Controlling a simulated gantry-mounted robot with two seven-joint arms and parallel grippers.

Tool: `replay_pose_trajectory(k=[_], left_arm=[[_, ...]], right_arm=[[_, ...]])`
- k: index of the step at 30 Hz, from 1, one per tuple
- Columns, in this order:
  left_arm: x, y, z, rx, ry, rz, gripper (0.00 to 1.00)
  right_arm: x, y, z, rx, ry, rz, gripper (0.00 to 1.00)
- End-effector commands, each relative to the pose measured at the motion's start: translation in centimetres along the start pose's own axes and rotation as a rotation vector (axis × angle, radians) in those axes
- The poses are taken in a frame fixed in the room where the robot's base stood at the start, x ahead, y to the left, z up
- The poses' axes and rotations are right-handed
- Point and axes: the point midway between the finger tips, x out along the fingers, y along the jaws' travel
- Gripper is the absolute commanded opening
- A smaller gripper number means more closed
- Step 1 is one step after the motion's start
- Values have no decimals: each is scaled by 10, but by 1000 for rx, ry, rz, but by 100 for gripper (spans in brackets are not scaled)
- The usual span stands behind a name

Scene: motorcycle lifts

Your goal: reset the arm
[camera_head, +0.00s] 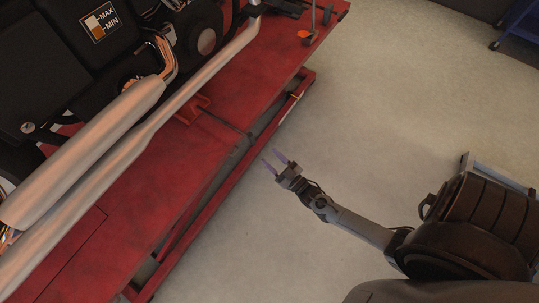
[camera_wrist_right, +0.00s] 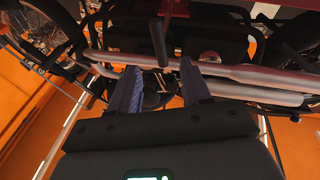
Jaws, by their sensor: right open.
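My right gripper (camera_head: 274,161) is open and empty in the head view. It is over the bare floor, just right of the red lift table's edge, with its arm coming in from the lower right. In the right wrist view the two fingers of my right gripper (camera_wrist_right: 160,85) stand apart with nothing held between them. My left gripper is not in either view.
The red lift table (camera_head: 160,185) carries the motorcycle and fills the left of the head view. A small orange-topped item (camera_head: 304,35) is at its far end. A blue cart (camera_head: 521,20) stands at the top right. The concrete floor (camera_head: 400,110) between is clear.

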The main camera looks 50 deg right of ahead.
Motion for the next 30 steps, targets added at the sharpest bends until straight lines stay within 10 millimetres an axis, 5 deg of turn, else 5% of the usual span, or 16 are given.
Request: replay_pose_trajectory(k=[11, 18, 23, 30], left_arm=[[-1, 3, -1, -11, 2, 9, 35], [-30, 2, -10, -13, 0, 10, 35], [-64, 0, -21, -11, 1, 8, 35], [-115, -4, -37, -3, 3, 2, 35]], right_arm=[[0, 0, -1, 0, -1, 0, 48], [-15, 2, -21, 2, -37, -8, 48], [-11, -4, -79, 26, -1, -23, 48], [26, -25, -176, 95, -137, -58, 48]])
